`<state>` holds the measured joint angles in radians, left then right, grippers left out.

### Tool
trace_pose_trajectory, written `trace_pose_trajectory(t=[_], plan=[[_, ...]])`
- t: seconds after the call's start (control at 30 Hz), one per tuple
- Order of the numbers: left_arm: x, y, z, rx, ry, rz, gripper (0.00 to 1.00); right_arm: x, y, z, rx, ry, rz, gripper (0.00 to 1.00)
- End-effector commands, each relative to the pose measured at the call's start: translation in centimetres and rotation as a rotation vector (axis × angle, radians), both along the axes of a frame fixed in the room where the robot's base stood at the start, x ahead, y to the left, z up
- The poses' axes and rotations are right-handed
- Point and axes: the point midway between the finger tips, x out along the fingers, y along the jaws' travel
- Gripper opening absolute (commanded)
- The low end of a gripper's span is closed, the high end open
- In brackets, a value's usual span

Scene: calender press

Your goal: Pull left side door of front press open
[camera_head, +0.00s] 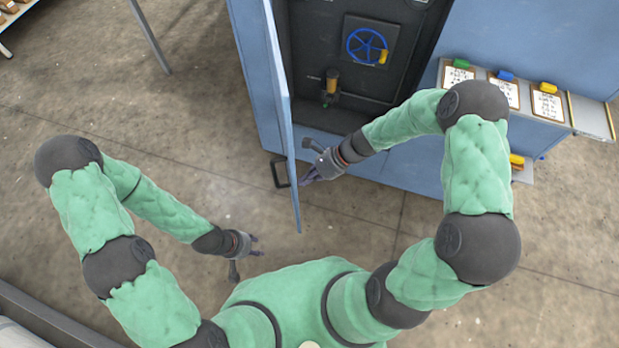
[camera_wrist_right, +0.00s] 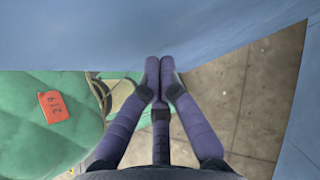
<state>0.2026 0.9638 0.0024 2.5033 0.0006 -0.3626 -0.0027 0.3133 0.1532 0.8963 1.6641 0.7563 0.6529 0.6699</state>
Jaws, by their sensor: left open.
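The blue left side door (camera_head: 281,90) of the front press (camera_head: 255,75) stands swung out, seen nearly edge-on in the head view, with the dark interior open beside it. Its black handle (camera_head: 279,174) is on the left, outer face. My right gripper (camera_head: 306,178) is to the right of the door, by its inner face and near its free edge. In the right wrist view its fingers (camera_wrist_right: 160,72) are together, with nothing seen between them, and the tips are at or very near a blue surface (camera_wrist_right: 150,30). My left gripper (camera_head: 256,246) is open and empty, low and left of the door.
A shelf (camera_head: 590,115) with clipboards juts out at the right. The concrete floor (camera_head: 180,110) left of the door is clear.

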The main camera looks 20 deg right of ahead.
Motion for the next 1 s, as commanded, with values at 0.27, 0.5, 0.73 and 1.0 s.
trace_pose_trajectory(t=[0.27, 0.5, 0.73, 1.0], plan=[[0.0, 0.0, 0.0, 0.000, 0.000, 0.000, 0.44, 0.0, 0.3, 0.0, 0.001, 0.000, 0.001, 0.00], [0.0, 0.0, 0.0, 0.000, 0.000, 0.000, 0.44, 0.0, 3.5, 0.0, 0.001, 0.001, 0.006, 0.00], [0.0, 0.0, -0.2, 0.000, 0.000, 0.000, 0.44, 0.8, 9.7, 0.0, 0.001, 0.000, 0.010, 0.00], [0.0, 0.0, -0.3, 0.000, 0.000, 0.000, 0.44, 2.8, 16.9, 0.0, 0.000, -0.001, 0.006, 0.00]])
